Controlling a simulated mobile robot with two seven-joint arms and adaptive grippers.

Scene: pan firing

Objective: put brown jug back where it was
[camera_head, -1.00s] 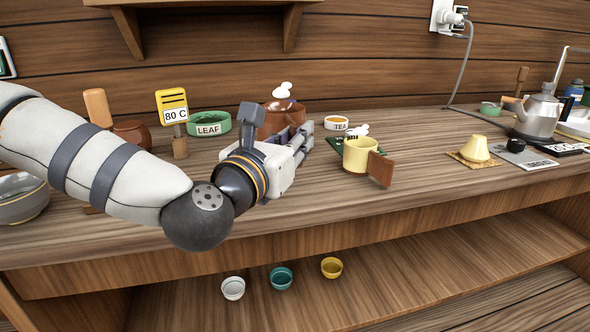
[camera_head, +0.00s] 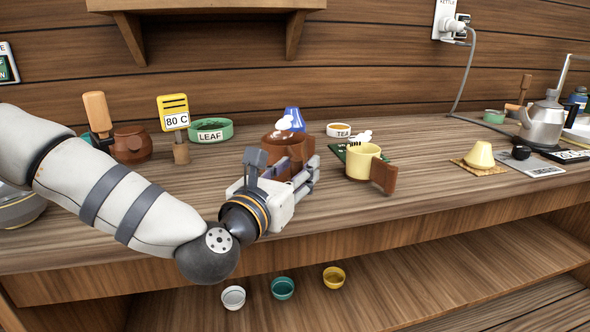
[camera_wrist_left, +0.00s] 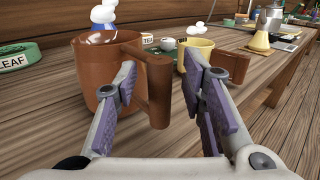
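The fingers are apart, with a visible gap between the handle and the right finger, so the gripper looks open around the handle. My right gripper is not in view.
A blue cone-shaped thing (camera_head: 293,118) is behind the jug. A yellow mug (camera_head: 360,160) with a brown handle is to its right. The green LEAF bowl (camera_head: 211,131) and 80 C sign (camera_head: 174,112) are to its left. Open worktop lies right of the mug.

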